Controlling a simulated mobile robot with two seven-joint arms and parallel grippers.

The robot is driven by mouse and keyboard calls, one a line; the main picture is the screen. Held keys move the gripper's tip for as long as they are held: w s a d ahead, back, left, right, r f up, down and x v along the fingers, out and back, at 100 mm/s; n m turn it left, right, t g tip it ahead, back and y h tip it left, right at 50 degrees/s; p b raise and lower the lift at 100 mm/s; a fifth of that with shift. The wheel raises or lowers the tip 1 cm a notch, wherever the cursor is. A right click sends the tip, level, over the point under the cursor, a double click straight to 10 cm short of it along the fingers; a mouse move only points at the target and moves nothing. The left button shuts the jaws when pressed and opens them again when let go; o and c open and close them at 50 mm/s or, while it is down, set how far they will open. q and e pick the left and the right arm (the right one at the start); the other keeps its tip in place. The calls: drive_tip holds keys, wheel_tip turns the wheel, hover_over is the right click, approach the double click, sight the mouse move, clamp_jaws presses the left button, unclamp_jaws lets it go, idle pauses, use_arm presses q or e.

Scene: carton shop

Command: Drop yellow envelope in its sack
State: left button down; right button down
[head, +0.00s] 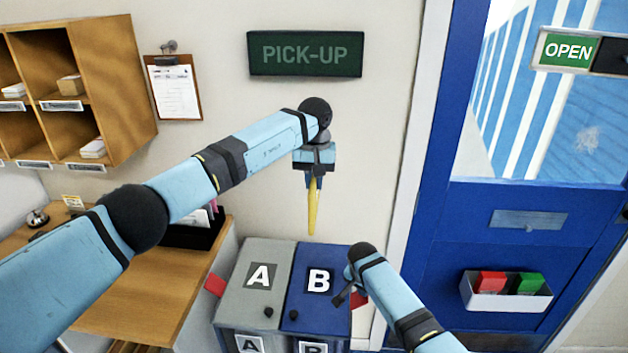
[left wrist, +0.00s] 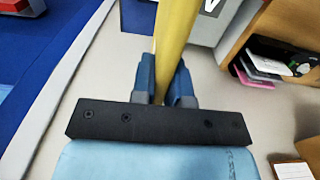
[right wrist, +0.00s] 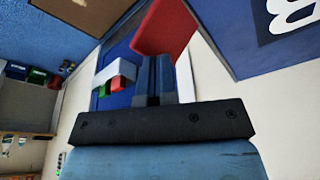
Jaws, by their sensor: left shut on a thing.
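The yellow envelope (head: 313,207) hangs edge-on and upright from my left gripper (head: 315,176), in front of the wall above the bins. In the left wrist view the envelope (left wrist: 174,30) is between the two fingers (left wrist: 165,80). Below it stand a grey bin marked A (head: 237,298) and a blue bin marked B (head: 318,318), lids down. No sack can be made out. My right gripper (head: 346,296) is beside bin B's right edge, near a red tab (head: 359,299). In the right wrist view its fingers (right wrist: 158,75) are together, with the red tab (right wrist: 165,25) beyond them.
A wooden counter (head: 135,300) with a dark tray (head: 195,232) stands left of the bins. Wooden pigeonholes (head: 115,75) and a clipboard (head: 173,90) are on the wall. A blue door (head: 450,240) with a white holder (head: 507,298) is at the right.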

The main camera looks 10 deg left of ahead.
drive_tip(key=shift+r, duration=0.3)
